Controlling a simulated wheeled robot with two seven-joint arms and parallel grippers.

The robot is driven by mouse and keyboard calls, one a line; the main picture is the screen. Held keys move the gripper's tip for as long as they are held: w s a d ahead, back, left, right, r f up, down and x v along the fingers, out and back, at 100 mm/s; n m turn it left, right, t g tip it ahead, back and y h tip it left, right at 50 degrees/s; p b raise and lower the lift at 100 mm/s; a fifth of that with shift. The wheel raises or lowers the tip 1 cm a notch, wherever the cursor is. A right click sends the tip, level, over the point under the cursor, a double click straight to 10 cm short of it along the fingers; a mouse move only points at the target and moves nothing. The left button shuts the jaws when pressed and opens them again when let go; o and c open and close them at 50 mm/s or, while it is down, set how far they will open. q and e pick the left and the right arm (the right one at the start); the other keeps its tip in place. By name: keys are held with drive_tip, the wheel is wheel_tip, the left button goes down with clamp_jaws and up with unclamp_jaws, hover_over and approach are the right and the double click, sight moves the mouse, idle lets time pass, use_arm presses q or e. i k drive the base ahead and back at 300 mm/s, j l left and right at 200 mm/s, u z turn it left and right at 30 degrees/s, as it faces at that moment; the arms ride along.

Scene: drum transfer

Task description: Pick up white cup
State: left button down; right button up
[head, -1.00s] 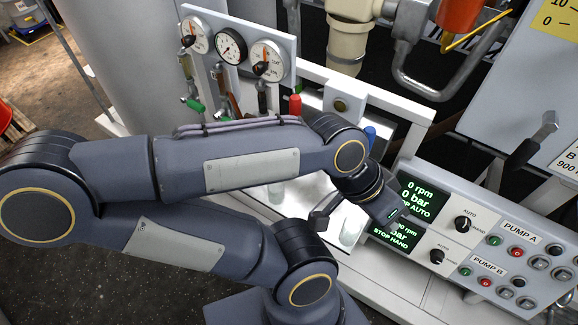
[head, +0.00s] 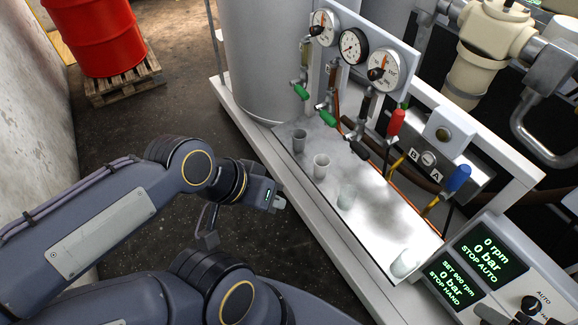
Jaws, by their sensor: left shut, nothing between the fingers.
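My left gripper (head: 279,204) is shut and empty, left of the tray and apart from the white cup.
Valves with green handles (head: 326,114) and a red handle (head: 396,122) hang above the tray's back edge. The white frame rail (head: 300,203) borders the tray. A pump control panel (head: 490,262) stands at right. A red drum (head: 103,35) on a pallet is at upper left.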

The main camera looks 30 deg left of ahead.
sight(322, 161)
drive_tip(key=u, duration=0.8)
drive_tip(key=j+z, duration=0.1)
drive_tip(key=z, duration=0.3)
drive_tip(key=i+j+z, duration=0.25)
drive_tip(key=j, duration=0.2)
drive_tip(key=j+z, duration=0.2)
drive_tip(key=j, duration=0.25)
drive_tip(key=i+j+z, duration=0.1)
drive_tip(key=j+z, duration=0.15)
drive_tip(key=j, duration=1.3)
drive_tip(key=i+j+z, duration=0.1)
drive_tip(key=j, duration=1)
